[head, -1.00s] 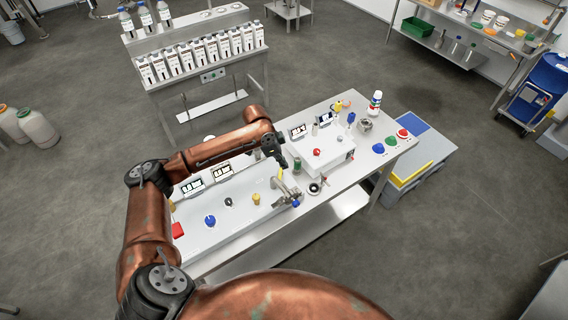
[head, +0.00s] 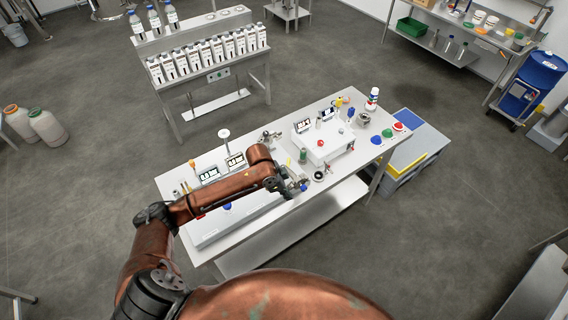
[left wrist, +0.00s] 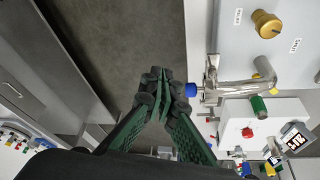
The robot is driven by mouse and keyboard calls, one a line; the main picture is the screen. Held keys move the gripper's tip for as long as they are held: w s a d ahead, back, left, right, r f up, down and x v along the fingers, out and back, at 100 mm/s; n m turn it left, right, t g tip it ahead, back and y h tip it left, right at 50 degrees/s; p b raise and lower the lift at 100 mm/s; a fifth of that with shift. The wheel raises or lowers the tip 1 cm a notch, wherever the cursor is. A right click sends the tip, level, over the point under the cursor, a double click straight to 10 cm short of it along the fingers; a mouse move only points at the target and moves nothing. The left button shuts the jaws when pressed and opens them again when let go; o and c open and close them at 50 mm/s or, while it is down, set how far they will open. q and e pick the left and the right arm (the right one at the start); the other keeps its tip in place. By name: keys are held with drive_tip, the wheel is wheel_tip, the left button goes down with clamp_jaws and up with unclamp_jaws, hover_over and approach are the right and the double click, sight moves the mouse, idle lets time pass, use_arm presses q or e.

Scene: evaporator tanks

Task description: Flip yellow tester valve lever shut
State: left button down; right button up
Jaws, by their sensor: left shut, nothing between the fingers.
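The tester valve shows in the left wrist view as a silver pipe fitting (left wrist: 232,92) with a blue end (left wrist: 191,89). A thin yellow lever (left wrist: 256,88) lies close along the pipe; its exact angle is hard to tell. My left gripper (left wrist: 160,85) is shut and empty, its dark fingertips just left of the blue end; I cannot tell whether they touch it. My right gripper is not in view.
A white panel with a yellow knob (left wrist: 266,24) borders the valve. In the head view, a white box with a red knob (head: 321,143) stands right of it on the bench (head: 345,168). Open floor lies in front of the bench.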

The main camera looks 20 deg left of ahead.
use_arm(q)
drive_tip(key=s+d+f+n, duration=0.25)
drive_tip(key=s+f, duration=0.25)
drive_tip(key=s, duration=0.5)
drive_tip(key=s+a+f+n+t+y+b, duration=0.15)
drive_tip(key=s+a+f+n, duration=0.25)
drive_tip(key=s+a, duration=0.4)
drive_tip(key=s+a+f+n+y+b, duration=0.1)
drive_tip(key=s+a+f+n+y, duration=0.25)
drive_tip(key=s, duration=0.55)
drive_tip(key=s+a+f+g+b, duration=0.1)
drive_tip(key=s+f+b, duration=0.25)
drive_tip(key=f, duration=1.05)
drive_tip(key=s+a+f+h+b, duration=0.15)
drive_tip(key=f+b, duration=0.25)
drive_tip(key=f, duration=0.9)
drive_tip(key=s+f+g+y+b, duration=0.1)
drive_tip(key=s+f+b, duration=0.25)
drive_tip(key=f, duration=1.05)
drive_tip(key=s+f+b, duration=0.9)
drive_tip(key=s+f, duration=0.8)
drive_tip(key=f, duration=0.4)
drive_tip(key=shift+s+f+g+h, duration=0.15)
drive_tip(key=shift+f+g+h, duration=0.05)
drive_tip(key=shift+g+h, duration=0.15)
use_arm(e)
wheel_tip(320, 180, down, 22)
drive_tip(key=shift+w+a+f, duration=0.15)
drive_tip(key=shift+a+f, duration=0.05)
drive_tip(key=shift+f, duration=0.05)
